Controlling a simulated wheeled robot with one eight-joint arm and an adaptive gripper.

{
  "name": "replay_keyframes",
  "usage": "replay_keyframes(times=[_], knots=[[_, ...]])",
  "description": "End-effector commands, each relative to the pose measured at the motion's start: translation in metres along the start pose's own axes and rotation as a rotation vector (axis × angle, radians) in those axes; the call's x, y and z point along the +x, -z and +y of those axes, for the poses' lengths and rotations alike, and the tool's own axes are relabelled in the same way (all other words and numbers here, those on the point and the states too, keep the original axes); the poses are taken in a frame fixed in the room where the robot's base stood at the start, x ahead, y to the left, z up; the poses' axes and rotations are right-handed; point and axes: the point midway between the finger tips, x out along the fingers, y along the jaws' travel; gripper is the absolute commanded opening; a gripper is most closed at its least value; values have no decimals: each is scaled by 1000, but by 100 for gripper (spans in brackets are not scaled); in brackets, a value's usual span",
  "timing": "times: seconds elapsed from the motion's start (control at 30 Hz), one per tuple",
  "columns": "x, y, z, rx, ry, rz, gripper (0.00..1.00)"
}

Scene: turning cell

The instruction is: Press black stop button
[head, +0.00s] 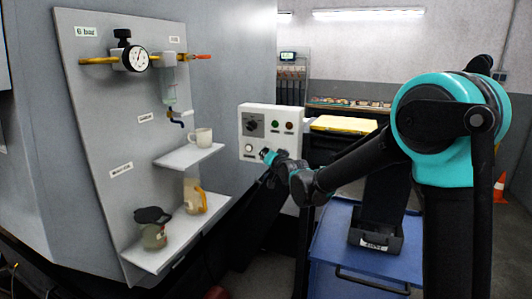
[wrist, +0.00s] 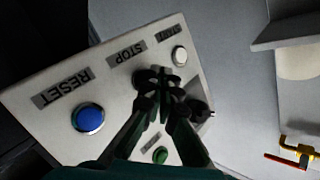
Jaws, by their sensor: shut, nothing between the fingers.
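The pale control panel (wrist: 115,65) fills the middle of the wrist view, upside down. It also shows in the head view (head: 247,112). The black stop button (wrist: 140,78) is below the STOP label (wrist: 126,54) and is mostly hidden behind my fingertips. My gripper (wrist: 160,78) is shut and empty, with its tips over or right in front of that button. I cannot tell whether they touch it. In the head view my gripper (head: 268,155) is at the panel's lower middle and hides the buttons there.
A blue RESET button (wrist: 88,118) and a white button (wrist: 179,55) flank the stop button. A green lamp (wrist: 160,155) and a dark knob (wrist: 200,110) are close by. Left of the panel, a shelf (head: 190,156) holds a mug (head: 201,138).

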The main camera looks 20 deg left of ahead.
Motion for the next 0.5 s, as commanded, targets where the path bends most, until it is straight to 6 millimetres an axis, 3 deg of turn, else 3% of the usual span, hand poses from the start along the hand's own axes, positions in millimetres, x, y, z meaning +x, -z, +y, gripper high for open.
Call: replay_keyframes(times=[0.5], knots=[[-8, -5, -5, -3, 0, -1, 0]])
